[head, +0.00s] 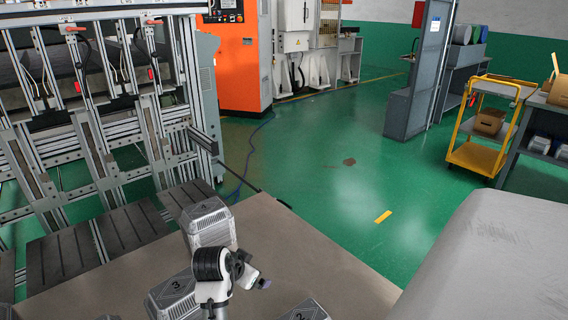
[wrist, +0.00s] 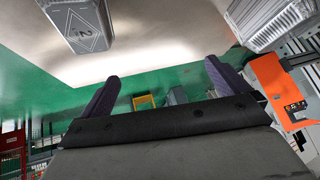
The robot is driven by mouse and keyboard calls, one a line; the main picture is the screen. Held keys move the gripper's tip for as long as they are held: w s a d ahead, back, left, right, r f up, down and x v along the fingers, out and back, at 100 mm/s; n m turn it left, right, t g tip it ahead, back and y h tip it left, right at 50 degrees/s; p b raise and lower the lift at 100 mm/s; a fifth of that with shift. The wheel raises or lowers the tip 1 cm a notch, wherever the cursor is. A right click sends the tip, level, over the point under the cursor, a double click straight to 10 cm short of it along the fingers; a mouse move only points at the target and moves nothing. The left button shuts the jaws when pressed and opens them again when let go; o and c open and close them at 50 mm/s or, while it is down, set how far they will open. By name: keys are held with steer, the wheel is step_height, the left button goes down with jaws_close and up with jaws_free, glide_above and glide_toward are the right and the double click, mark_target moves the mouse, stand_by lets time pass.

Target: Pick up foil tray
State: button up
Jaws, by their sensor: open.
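Several silver foil trays with ribbed sides stand on the brown table (head: 285,240). In the head view, one foil tray (head: 208,223) is at the table's far left, behind my arm. A second foil tray (head: 172,300) is left of my arm, and a third foil tray (head: 306,312) is cut off by the bottom edge. My gripper (head: 264,284) is above the table between them, apart from the trays. In the wrist view my gripper (wrist: 160,82) is open with nothing between its dark fingers. A tray marked 2 (wrist: 80,24) and a ribbed tray (wrist: 277,22) show at the top.
A metal frame rack (head: 105,110) stands beyond the table at the left. An orange machine (head: 238,60) is at the back, and a yellow cart (head: 472,157) is at the right. The green floor (head: 310,190) between them is open. The table's right part is bare.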

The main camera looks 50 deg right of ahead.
steer(key=s+d+f+m+g+y, duration=0.1)
steer(key=s+d+f+m+g, duration=0.15)
steer(key=s, duration=0.25)
steer(key=s+d+f+m+g+y, duration=0.1)
steer(key=s+f, duration=0.2)
steer(key=s, duration=0.3)
glide_toward(302, 318)
steer(key=shift+s+d+f+y+p, duration=0.1)
steer(key=shift+d+f+y+p, duration=0.3)
steer(key=shift+d+f, duration=0.6)
steer(key=shift+a+p+x, duration=0.15)
steer(key=shift+p+x, duration=0.2)
steer(key=shift+x, duration=1.15)
steer(key=shift+a+p+x, duration=0.15)
steer(key=shift+p+x, duration=0.15)
steer(key=shift+x, duration=1.15)
steer(key=shift+f, duration=0.15)
steer(key=c, duration=0.7)
steer(key=shift+o, duration=0.2)
